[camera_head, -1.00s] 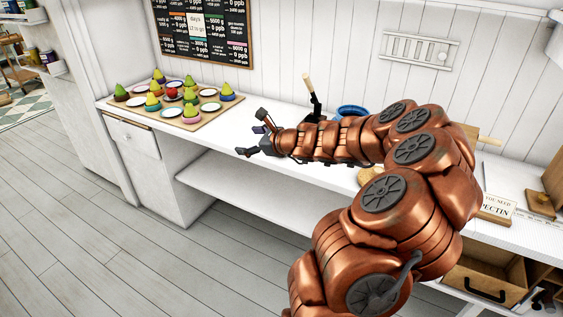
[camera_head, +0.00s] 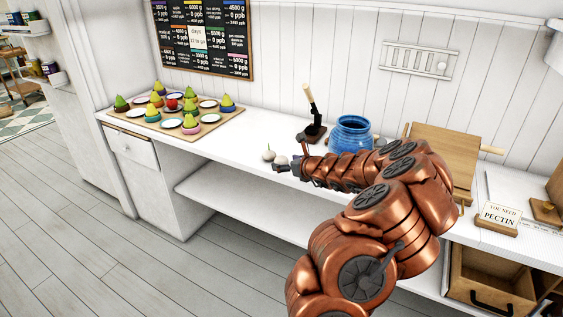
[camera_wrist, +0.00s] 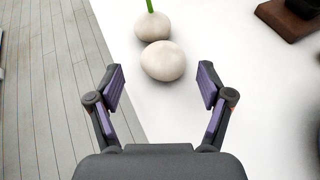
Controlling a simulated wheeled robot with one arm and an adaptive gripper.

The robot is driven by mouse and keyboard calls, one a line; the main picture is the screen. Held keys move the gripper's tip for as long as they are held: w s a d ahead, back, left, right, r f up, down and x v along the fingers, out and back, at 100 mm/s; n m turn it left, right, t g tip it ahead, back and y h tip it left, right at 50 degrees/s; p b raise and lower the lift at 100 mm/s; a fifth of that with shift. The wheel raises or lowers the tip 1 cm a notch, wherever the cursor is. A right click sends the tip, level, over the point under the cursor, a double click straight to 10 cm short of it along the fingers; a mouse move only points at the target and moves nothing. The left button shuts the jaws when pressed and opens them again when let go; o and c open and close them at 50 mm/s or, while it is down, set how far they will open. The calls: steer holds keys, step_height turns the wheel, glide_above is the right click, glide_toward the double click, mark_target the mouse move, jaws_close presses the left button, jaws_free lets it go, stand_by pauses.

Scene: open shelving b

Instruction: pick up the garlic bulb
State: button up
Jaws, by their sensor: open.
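Two pale, round bulbs sit close together on the white counter. In the wrist view, the nearer bulb (camera_wrist: 162,61) is smooth and shows no stem; the farther bulb (camera_wrist: 152,26) has a green stem. I cannot tell for sure which is the garlic bulb. In the head view, they show as a stemmed bulb (camera_head: 268,155) and a second bulb (camera_head: 281,160) beside my gripper (camera_head: 287,164). In the wrist view, my gripper (camera_wrist: 162,88) is open and empty, with the nearer bulb just beyond and between its fingertips.
A blue pot (camera_head: 351,134) and a dark stand with a wooden handle (camera_head: 313,132) are behind my arm. The counter's front edge runs close to the bulbs' left in the wrist view.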

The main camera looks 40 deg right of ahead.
mark_target(284, 161)
steer(key=shift+x, duration=1)
steer(key=shift+w+d+f, duration=0.2)
steer(key=shift+w+f, duration=0.05)
steer(key=shift+w, duration=0.35)
steer(key=c, duration=1.3)
steer(key=shift+o, duration=0.2)
steer(key=shift+r, duration=0.15)
